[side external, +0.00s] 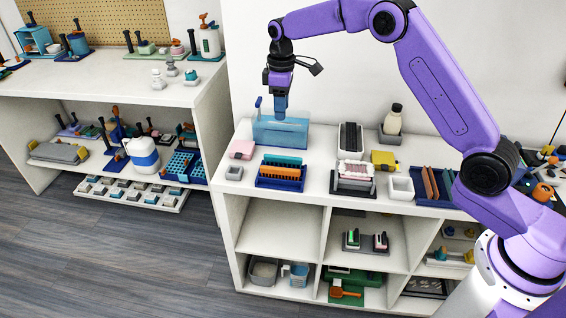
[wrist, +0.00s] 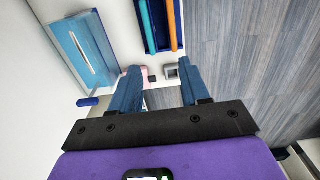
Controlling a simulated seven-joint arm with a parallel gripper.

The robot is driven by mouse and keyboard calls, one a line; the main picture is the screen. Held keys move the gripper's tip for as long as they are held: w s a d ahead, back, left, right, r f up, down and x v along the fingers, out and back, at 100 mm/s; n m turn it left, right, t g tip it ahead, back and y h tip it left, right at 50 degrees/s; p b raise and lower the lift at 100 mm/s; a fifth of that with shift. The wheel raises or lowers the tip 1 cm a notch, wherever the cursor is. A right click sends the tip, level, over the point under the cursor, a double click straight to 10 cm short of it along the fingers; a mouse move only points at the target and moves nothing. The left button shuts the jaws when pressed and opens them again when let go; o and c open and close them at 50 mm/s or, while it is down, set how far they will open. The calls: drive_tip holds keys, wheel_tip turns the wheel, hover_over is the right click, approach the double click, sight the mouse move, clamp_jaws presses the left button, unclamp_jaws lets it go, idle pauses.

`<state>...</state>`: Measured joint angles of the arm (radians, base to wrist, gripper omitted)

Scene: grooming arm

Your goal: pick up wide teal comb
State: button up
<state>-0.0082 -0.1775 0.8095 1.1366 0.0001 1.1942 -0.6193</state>
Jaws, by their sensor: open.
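The wide teal comb (side external: 283,160) stands in a dark blue rack (side external: 278,184) on the white shelf top, behind an orange comb (side external: 279,171). In the wrist view, the teal comb (wrist: 147,24) is at the top, left of the orange comb (wrist: 172,24). My gripper (side external: 281,110) is open and empty, pointing down, and appears in front of or over the blue see-through container behind the rack. In the wrist view, the two blue fingers of my gripper (wrist: 158,72) are spread apart, with the rack beyond them.
The blue see-through container (side external: 280,135) stands at the back left of the shelf top. A pink block (side external: 242,149) and a small grey box (side external: 234,173) lie left of the rack. A black-bristled brush (side external: 350,137) and a pink-and-white item (side external: 355,171) stand to its right.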

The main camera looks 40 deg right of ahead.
drive_tip(key=w+d+f, duration=0.1)
drive_tip(key=d, duration=0.1)
hover_over(283, 156)
drive_tip(key=f, duration=1.1)
drive_tip(key=shift+s+f, duration=0.25)
drive_tip(key=shift+w+f, duration=0.2)
drive_tip(key=shift+f, duration=2.85)
clamp_jaws()
